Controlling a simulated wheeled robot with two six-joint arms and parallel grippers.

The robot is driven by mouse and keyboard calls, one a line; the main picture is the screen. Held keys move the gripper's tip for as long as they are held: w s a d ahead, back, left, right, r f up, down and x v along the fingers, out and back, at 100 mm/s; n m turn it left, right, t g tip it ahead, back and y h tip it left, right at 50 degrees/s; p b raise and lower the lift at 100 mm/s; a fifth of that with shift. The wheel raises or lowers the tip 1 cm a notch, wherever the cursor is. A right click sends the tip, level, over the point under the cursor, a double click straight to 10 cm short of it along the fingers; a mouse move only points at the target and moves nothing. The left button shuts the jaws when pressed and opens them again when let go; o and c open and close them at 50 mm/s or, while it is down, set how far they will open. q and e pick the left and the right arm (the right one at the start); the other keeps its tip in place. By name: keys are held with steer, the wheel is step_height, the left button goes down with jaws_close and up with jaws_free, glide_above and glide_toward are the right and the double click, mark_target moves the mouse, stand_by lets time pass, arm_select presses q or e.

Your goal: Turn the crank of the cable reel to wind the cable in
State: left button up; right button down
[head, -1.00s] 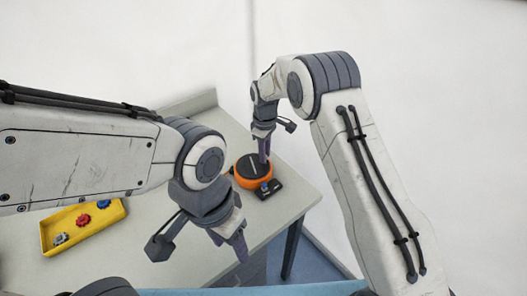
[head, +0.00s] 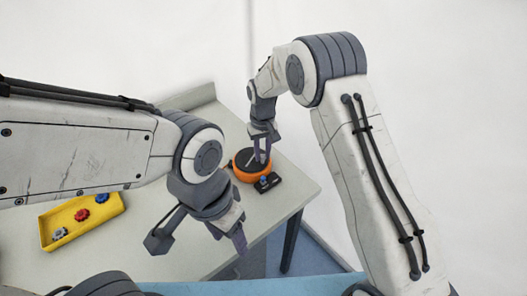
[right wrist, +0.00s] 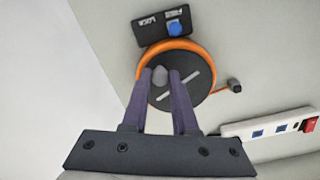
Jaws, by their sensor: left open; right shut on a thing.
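The cable reel (head: 237,178) is a round orange drum with a black top, standing on the table near its right corner. In the right wrist view, the reel (right wrist: 207,60) shows a pale crank bar (right wrist: 174,90) across its black disc and a grey crank knob (right wrist: 160,74). My right gripper (right wrist: 161,80) is shut on the knob, over the reel; it also shows in the head view (head: 262,158). An orange cable leaves the reel and ends in a dark plug (right wrist: 234,86). My left gripper (head: 240,243) is open and empty, in front of the reel.
A black switch box (right wrist: 150,32) with a blue knob (right wrist: 173,28) sits against the reel; the knob is beside the label that appears to read FREE. A power strip (right wrist: 250,130) lies nearby. A yellow tray (head: 97,221) with small knobs is at the left.

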steer(key=shift+r, duration=0.1)
stand_by(0.5)
steer(key=c, duration=0.7)
jaws_free()
step_height(320, 180, up, 10)
steer(key=shift+r+b, duration=0.2)
steer(key=shift+b, duration=0.8)
